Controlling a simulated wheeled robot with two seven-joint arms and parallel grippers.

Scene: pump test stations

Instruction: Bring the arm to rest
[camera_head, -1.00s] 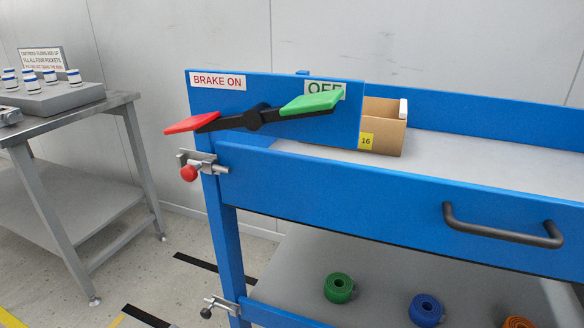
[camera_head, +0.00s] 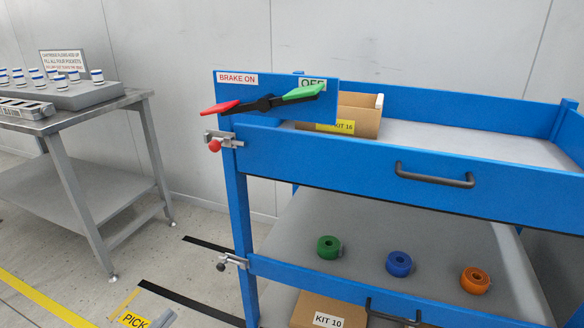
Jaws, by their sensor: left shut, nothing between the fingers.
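The rest of my left arm is out of frame. My right gripper is not in view.
The blue cart (camera_head: 300,160) has a red-and-green brake lever (camera_head: 265,103), a box marked KIT 16 (camera_head: 360,115), a drawer handle (camera_head: 435,175) and tape rolls below. A steel table (camera_head: 60,122) with vials stands left. Floor between them is free.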

